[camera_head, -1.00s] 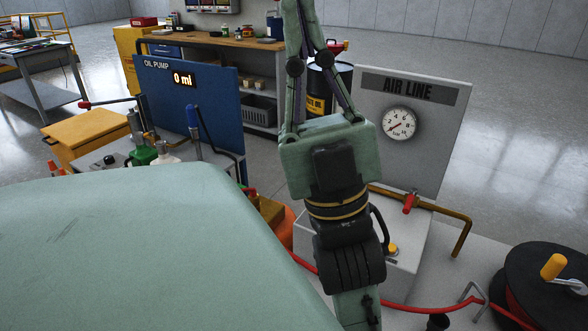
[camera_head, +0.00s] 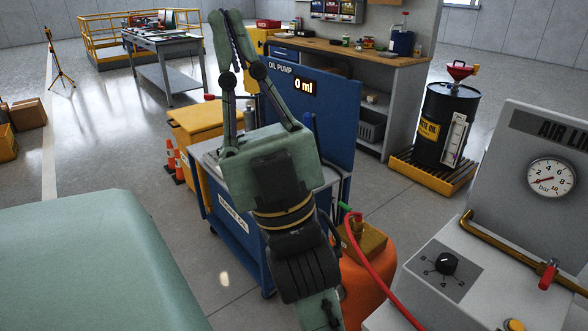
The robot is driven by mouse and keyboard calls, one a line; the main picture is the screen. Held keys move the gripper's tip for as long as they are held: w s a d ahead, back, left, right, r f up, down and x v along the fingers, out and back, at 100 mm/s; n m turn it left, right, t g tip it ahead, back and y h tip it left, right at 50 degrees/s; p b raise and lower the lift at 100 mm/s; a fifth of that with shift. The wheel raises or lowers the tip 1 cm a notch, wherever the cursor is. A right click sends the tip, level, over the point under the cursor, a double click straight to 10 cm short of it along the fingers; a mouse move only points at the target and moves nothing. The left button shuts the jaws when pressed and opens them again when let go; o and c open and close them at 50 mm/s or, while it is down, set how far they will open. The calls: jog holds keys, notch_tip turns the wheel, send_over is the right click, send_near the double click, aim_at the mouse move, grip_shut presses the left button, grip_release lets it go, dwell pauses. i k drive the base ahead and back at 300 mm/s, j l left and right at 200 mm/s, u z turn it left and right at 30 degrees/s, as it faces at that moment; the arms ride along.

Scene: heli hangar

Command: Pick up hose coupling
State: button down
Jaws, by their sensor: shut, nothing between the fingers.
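My gripper (camera_head: 226,16) points up toward the top of the picture. Its two long fingers meet at the tips, with nothing between them. I cannot make out a hose coupling for sure. My arm hides part of the tank's left side.
The grey AIR LINE stand (camera_head: 508,165) with gauge and red-handled valve is at the right. The blue OIL PUMP board (camera_head: 330,125) and its cart stand behind my arm. A black oil drum (camera_head: 440,125) is on a yellow pallet. Open floor (camera_head: 130,150) lies at the left.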

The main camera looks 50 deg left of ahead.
aim_at(358, 222)
jog(key=u, duration=1.05)
jog(key=z, duration=1.25)
jog(key=j+z, duration=0.2)
jog(key=j, duration=1.55)
jog(key=j+z, duration=0.15)
jog(key=j, duration=1.55)
